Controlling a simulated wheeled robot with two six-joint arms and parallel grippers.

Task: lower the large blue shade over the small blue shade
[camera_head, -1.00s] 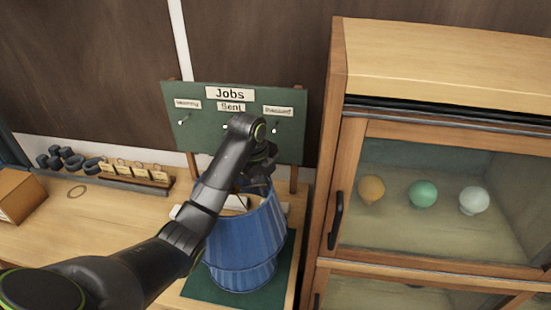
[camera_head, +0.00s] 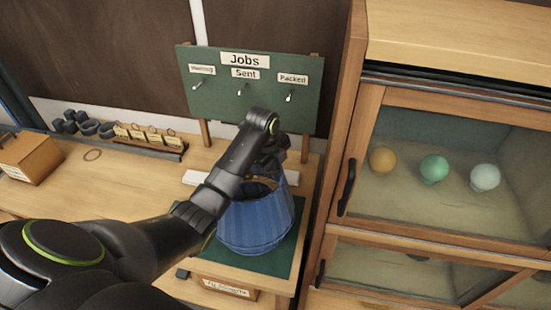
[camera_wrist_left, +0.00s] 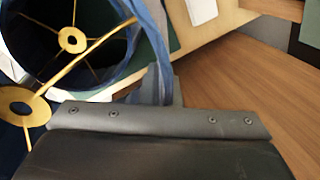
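The large blue shade (camera_head: 255,222) stands upright on the green mat (camera_head: 292,250) in the head view, its wide lower part near the mat. My left gripper (camera_head: 268,175) is at its upper rim, on the far side. In the left wrist view, the gripper (camera_wrist_left: 166,92) appears shut on the large shade's blue wall (camera_wrist_left: 160,45). That view looks down into the shade. A near brass ring (camera_wrist_left: 18,112) with spokes shows, and a second brass ring (camera_wrist_left: 72,40) lies deeper, apparently the small blue shade's. The small shade's outside is hidden in the head view. My right gripper is not in view.
A green jobs board (camera_head: 250,95) with hooks stands behind the shade. A wooden cabinet (camera_head: 360,130) with glass doors and coloured bulbs is close on the right. A tag rack (camera_head: 150,140) and a wooden box (camera_head: 30,158) stand at the left. The bench between is mostly clear.

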